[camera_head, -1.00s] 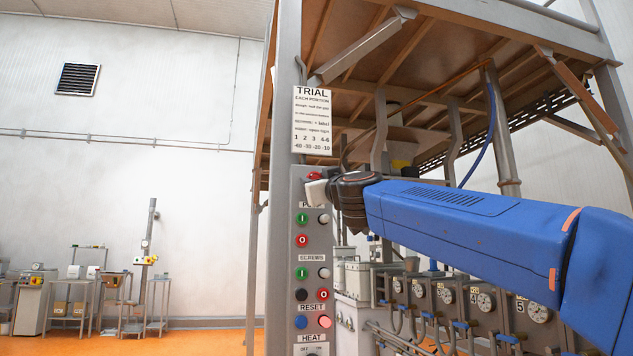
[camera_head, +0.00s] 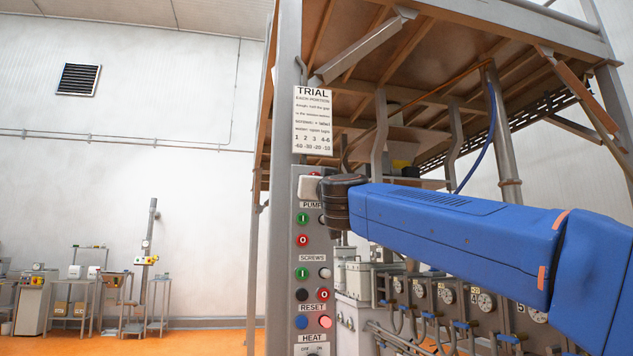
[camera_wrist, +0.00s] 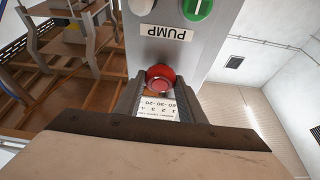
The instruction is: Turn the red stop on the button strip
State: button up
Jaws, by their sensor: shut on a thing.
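The red stop (camera_wrist: 160,77) is a round red mushroom knob near the PUMP label end of the grey button strip (camera_head: 313,288). In the wrist view it sits between the two dark fingers of my gripper (camera_wrist: 159,90), which is shut on it. In the head view my gripper (camera_head: 311,188) is at the top of the strip, above the PUMP label (camera_head: 312,205). There it hides nearly all of the red stop.
Below on the strip are a green button (camera_head: 302,218), a red button (camera_head: 302,240) and several others. A TRIAL notice (camera_head: 313,121) hangs above on the steel post. A raised wooden platform (camera_head: 440,75) stands behind my arm.

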jog(key=o, duration=1)
jog(key=shift+o, duration=0.2)
jog(key=v, duration=1.7)
jog(key=shift+s, duration=0.2)
jog(key=shift+d+f, duration=0.1)
jog(key=shift+d, duration=0.05)
